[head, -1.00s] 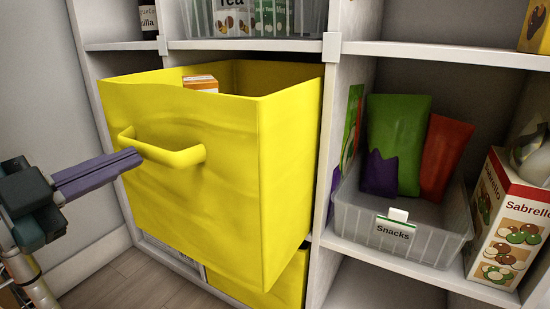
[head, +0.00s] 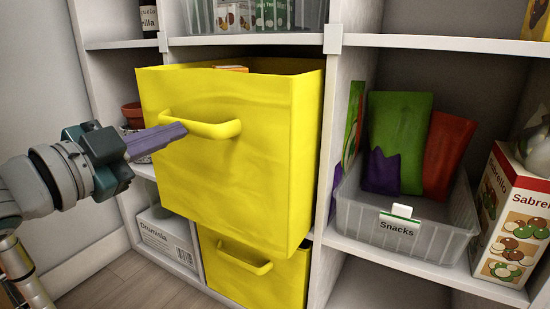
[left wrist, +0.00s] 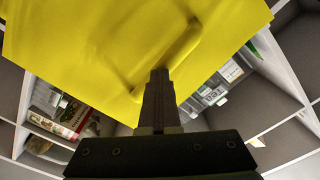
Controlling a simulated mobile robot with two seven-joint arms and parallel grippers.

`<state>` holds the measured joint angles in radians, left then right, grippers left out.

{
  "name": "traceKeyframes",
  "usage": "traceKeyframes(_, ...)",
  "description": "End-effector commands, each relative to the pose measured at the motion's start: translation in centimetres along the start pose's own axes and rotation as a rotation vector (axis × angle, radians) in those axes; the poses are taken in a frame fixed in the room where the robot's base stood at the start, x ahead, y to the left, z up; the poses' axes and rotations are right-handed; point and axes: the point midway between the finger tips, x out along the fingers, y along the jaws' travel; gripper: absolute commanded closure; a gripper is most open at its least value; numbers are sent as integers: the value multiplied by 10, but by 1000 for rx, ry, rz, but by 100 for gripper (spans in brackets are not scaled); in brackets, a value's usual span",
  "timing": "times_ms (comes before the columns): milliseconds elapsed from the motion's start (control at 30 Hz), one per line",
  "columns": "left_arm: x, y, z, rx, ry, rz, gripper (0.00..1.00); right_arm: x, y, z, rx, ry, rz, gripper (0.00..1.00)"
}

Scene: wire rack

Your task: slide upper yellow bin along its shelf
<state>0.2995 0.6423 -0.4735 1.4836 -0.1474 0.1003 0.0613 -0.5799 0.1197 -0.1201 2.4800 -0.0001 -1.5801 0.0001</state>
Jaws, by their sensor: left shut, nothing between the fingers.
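In the left wrist view the bin's face (left wrist: 120,35) fills the top, and the fingertips (left wrist: 158,75) are at the handle. Whether they touch it I cannot tell. My right gripper is not in view.
A lower yellow bin (head: 255,275) stands below, beside a white carton (head: 165,238). A terracotta pot (head: 132,115) is on the shelf behind my gripper. A clear Snacks bin (head: 405,215) and a Sabrello box (head: 515,225) stand right.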

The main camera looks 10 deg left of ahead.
Motion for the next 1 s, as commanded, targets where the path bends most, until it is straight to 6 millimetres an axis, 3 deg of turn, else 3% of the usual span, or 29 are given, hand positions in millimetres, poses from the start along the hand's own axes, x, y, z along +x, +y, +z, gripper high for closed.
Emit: traceKeyframes(1000,78,2,2,1,-5,3,100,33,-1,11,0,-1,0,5)
